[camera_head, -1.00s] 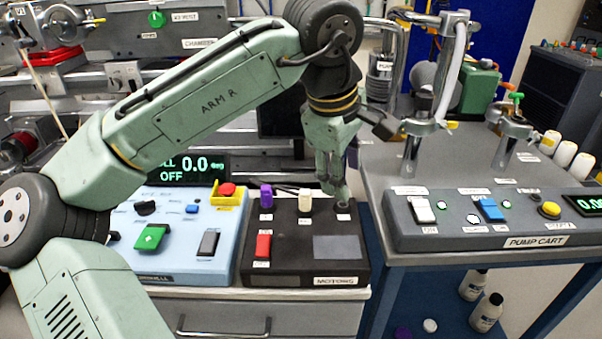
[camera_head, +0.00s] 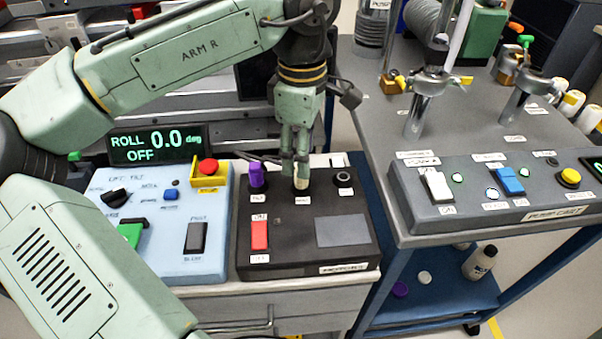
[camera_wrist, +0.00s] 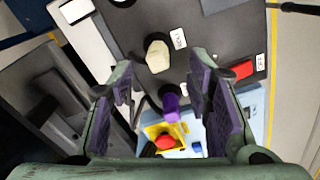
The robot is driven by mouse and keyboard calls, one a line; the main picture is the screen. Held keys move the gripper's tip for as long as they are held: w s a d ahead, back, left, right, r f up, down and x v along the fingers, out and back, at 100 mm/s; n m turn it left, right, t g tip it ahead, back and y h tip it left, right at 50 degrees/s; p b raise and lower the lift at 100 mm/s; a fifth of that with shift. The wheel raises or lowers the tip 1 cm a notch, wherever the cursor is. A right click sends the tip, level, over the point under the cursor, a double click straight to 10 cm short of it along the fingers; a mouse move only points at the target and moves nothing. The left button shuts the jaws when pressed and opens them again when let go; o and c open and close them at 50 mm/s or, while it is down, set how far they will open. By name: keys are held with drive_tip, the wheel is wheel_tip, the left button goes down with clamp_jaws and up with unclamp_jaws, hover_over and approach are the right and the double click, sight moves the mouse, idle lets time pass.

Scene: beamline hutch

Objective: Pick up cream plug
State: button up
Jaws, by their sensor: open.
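The cream plug (camera_head: 301,184) stands upright in the back row of the black MOTORS panel (camera_head: 290,226), its upper part covered by my gripper in the head view. My gripper (camera_head: 295,160) points down right at it. In the wrist view the cream plug (camera_wrist: 158,57) shows whole, in line with the gap between the open fingers of my gripper (camera_wrist: 161,66). The fingers look clear of it on both sides; whether they are low enough to flank it, I cannot tell.
A purple plug (camera_head: 257,176) stands close left of the cream one, and a dark round socket (camera_head: 344,179) lies to its right. A red switch (camera_head: 260,235) is in front. The blue panel with a red button (camera_head: 208,167) adjoins at left; the pump cart (camera_head: 500,205) is at right.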

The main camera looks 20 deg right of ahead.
wheel_tip(320, 180, down, 5)
drive_tip(key=shift+w+f+p, duration=0.1)
drive_tip(key=shift+w+p, duration=0.05)
drive_tip(key=shift+p, duration=0.4)
clamp_jaws()
